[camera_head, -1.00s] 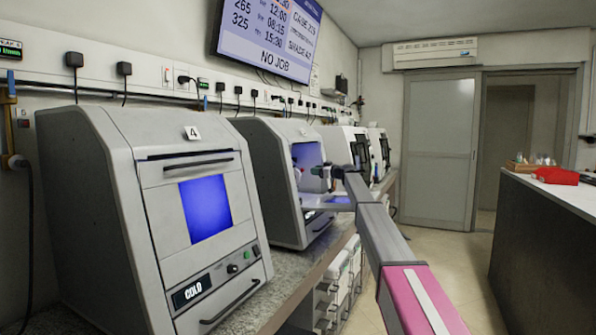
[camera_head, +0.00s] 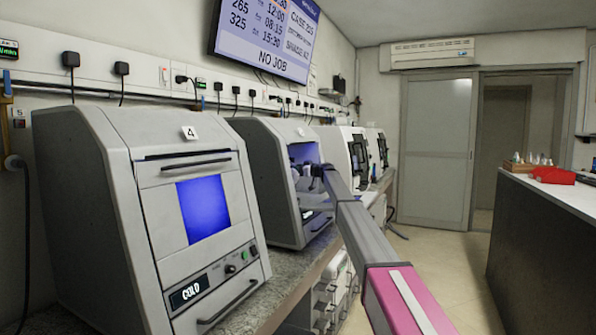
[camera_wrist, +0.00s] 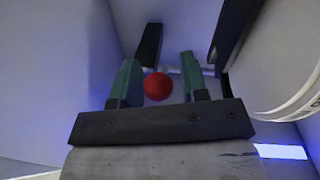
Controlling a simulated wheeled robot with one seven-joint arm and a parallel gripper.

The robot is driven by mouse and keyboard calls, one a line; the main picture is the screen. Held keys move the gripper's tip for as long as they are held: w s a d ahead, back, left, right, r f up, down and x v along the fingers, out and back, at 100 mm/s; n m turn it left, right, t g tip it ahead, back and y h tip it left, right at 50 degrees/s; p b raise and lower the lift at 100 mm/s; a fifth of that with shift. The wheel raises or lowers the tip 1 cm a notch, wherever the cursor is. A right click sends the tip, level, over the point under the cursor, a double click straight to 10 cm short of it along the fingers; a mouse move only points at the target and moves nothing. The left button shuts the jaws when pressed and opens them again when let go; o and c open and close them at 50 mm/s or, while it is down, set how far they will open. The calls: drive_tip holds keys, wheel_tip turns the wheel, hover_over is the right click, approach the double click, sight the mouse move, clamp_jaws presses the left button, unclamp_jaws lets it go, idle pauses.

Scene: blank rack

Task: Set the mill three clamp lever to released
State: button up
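Mill three (camera_head: 268,165) is the grey machine just beyond the mill marked 4 in the head view, with its lit chamber open. My arm reaches into that chamber, and the gripper is mostly hidden there by the arm. In the wrist view my gripper (camera_wrist: 158,65) is open, with its two teal fingers apart. The red ball knob of the clamp lever (camera_wrist: 157,86) shows between the fingers. A gap shows on each side of the knob; contact cannot be told. A pale rod shows behind the knob, partly hidden by the right finger.
Pale chamber walls (camera_wrist: 60,80) stand close around the gripper. A dark bar (camera_wrist: 233,30) and a round white rim (camera_wrist: 290,105) lie close on its right. Mill 4 (camera_head: 105,200) stands nearest on the bench. The aisle floor (camera_head: 440,270) is clear.

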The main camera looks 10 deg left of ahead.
clamp_jaws()
drive_tip(key=shift+s+d+r+g+h, duration=0.1)
drive_tip(key=shift+d+r+g+h, duration=0.15)
drive_tip(key=shift+r+h, duration=0.35)
drive_tip(key=shift+d+r+g+h, duration=0.15)
drive_tip(key=shift+r+g+h, duration=0.15)
drive_tip(key=shift+h, duration=0.5)
drive_tip(key=shift+s+d+r+n+g+h, duration=0.15)
drive_tip(key=shift+r+g+h, duration=0.35)
drive_tip(key=shift+h, duration=0.4)
drive_tip(key=shift+w+d+r+n+g+h, duration=0.15)
drive_tip(key=shift+r+g+h, duration=0.1)
drive_tip(key=shift+r+h, duration=0.55)
drive_tip(key=shift+s+a+f, duration=0.1)
drive_tip(key=shift+o, duration=0.4)
unclamp_jaws()
